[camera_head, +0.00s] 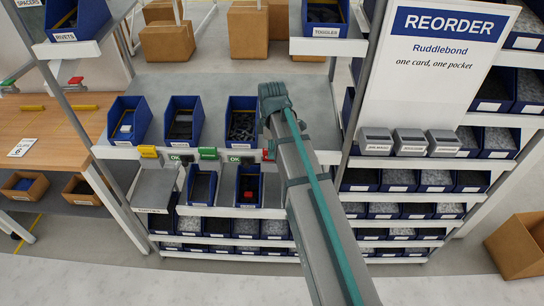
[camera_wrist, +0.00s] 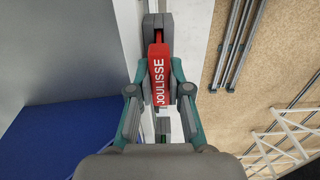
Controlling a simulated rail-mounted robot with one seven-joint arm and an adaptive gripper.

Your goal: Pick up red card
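The red card (camera_wrist: 159,80), lettered JOULISSE, stands between the two fingers of my gripper (camera_wrist: 159,88) in the wrist view. The dark finger pads lie right along both side edges of the card, and the gripper looks shut on it. The card's top end meets a grey holder (camera_wrist: 158,22). In the head view a bit of red (camera_head: 267,155) shows at the rack's shelf edge, just left of my arm.
A yellow card (camera_head: 149,152) and a green card (camera_head: 208,153) sit along the same shelf edge. Blue bins (camera_head: 184,121) stand behind it and more below. Grey pockets (camera_head: 411,142) sit under the REORDER board (camera_head: 440,60). A blue surface (camera_wrist: 60,140) lies left of my gripper.

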